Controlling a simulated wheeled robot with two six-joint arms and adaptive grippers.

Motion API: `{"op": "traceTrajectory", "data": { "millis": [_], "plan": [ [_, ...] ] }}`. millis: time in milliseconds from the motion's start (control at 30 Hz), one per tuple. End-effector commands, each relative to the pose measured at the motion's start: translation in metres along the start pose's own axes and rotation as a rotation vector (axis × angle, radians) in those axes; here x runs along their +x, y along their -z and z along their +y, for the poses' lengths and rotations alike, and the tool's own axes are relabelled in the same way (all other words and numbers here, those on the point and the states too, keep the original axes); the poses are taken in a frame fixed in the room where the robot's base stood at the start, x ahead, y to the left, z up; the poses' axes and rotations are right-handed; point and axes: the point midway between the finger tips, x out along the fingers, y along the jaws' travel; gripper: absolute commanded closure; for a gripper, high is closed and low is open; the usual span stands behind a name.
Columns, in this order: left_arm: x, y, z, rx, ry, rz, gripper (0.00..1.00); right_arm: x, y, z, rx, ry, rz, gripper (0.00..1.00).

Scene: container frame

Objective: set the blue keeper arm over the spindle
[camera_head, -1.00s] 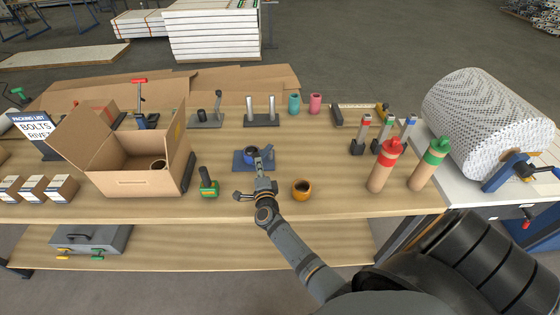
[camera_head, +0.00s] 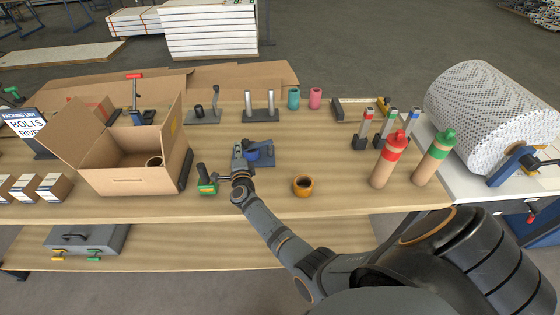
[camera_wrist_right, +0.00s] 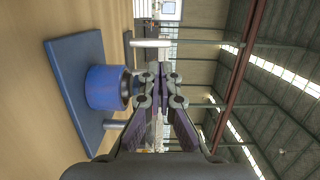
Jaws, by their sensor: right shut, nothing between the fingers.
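A blue base plate (camera_head: 266,162) lies on the bench with a round blue ring-shaped part (camera_head: 262,153) on it. In the right wrist view the ring (camera_wrist_right: 103,88) stands on the plate (camera_wrist_right: 72,62), with a short grey pin (camera_wrist_right: 115,124) beside it. I cannot tell for certain which part is the keeper arm and which the spindle. My right gripper (camera_head: 240,166) is at the plate's left front edge, beside the ring. Its fingers (camera_wrist_right: 160,75) are shut with nothing between them, apart from the ring. My left gripper is not in view.
A green-based tool (camera_head: 206,180) stands just left of my right gripper, and an orange cup (camera_head: 303,186) to the right. An open cardboard box (camera_head: 130,180) is at the left. A stand with two posts (camera_head: 260,116) is behind. Red-topped (camera_head: 390,160) and green-topped (camera_head: 433,158) bottles stand at the right.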

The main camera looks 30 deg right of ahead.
Motion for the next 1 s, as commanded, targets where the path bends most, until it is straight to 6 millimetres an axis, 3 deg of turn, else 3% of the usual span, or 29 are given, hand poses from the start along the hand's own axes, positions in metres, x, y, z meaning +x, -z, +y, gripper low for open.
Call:
{"op": "traceTrajectory", "data": {
  "millis": [1000],
  "plan": [
    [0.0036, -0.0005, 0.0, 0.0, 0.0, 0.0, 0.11, 0.008, -0.0017, 0.0003, 0.0, -0.001, 0.0, 1.0]
  ]
}}
